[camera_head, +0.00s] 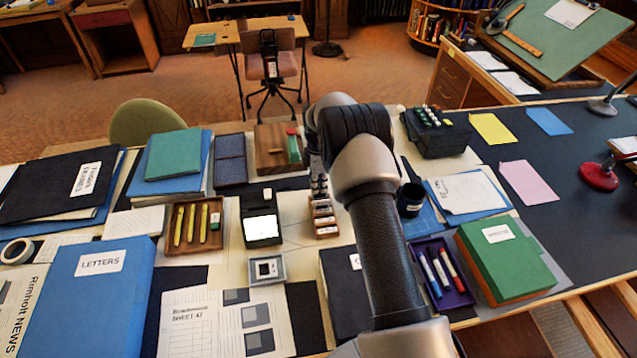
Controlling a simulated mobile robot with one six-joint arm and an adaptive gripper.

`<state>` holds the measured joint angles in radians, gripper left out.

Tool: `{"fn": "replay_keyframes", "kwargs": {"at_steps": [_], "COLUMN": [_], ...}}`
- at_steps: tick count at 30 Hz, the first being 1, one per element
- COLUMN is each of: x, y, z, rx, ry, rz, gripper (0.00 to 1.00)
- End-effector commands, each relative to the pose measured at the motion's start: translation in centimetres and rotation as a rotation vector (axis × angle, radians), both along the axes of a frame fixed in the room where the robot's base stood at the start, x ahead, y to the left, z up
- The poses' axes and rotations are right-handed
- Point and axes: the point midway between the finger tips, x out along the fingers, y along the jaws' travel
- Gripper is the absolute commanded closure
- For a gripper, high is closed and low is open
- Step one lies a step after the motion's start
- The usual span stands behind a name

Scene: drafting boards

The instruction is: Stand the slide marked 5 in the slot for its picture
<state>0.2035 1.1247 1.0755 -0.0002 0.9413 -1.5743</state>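A small wooden rack (323,217) with several pale labels stands near the middle of the table, left of my arm. A light-grey square frame with a dark picture (267,269) lies on the table to its lower left; it looks like a slide or its holder. No number 5 can be read anywhere. A black box with a bright white panel (262,229) stands left of the rack. My gripper (319,186) seems to be the dark shape just behind the rack, mostly hidden by my arm. Its fingers and anything in them cannot be made out.
A printed sheet with grey squares (257,316) lies in front. A wooden tray of pencils (218,243) is left, a purple marker tray (458,299) and green box (502,256) right. A wooden box (268,158) and a black box with bottles (440,139) stand behind.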

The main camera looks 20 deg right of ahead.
Motion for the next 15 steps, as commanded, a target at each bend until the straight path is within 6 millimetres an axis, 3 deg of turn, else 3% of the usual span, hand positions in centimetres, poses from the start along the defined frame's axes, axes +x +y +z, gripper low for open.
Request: {"fn": "replay_keyframes", "kwargs": {"at_steps": [4,14,15], "x": [0.01,0.01,0.01], "y": [0.0,0.0,0.0], "z": [-0.91,-1.0,-1.0], "rx": [0.0,0.0,0.0], "ry": [0.0,0.0,0.0], "rz": [0.0,0.0,0.0], "gripper": [1.0,1.0,0.95]}}
